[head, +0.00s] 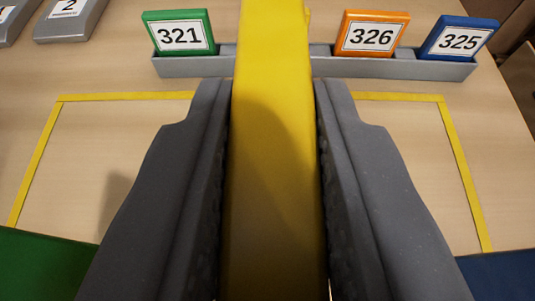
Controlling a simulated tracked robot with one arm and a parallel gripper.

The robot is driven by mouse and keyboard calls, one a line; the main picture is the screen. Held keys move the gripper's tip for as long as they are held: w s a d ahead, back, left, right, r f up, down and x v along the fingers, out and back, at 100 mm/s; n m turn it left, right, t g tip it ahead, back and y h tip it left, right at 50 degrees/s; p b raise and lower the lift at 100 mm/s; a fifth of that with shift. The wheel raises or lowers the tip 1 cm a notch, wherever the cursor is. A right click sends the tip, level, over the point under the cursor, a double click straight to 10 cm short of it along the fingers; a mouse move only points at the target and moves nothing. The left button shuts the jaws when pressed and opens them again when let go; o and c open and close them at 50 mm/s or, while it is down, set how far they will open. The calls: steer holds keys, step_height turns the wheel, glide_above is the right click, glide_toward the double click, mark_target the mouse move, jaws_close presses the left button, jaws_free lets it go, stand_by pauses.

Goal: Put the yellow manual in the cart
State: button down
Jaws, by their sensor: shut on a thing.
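The yellow manual (273,130) stands between the two dark grey fingers of my gripper (275,190), its narrow side toward the camera. My gripper is shut on it, with a finger pressed along each side. The manual runs from the bottom edge of the view up past the top edge, so its far end is hidden. It hides the middle of the grey holder behind it. The cart is not in view.
Yellow tape (45,155) outlines a bare area on the wooden table. Green and blue things show at the lower corners.

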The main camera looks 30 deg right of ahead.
steer(key=shift+f, duration=0.2)
steer(key=c, duration=1.3)
jaws_free()
steer(key=shift+f, duration=0.1)
steer(key=shift+b+v, duration=0.8)
steer(key=shift+v, duration=5.3)
steer(key=shift+w, duration=0.1)
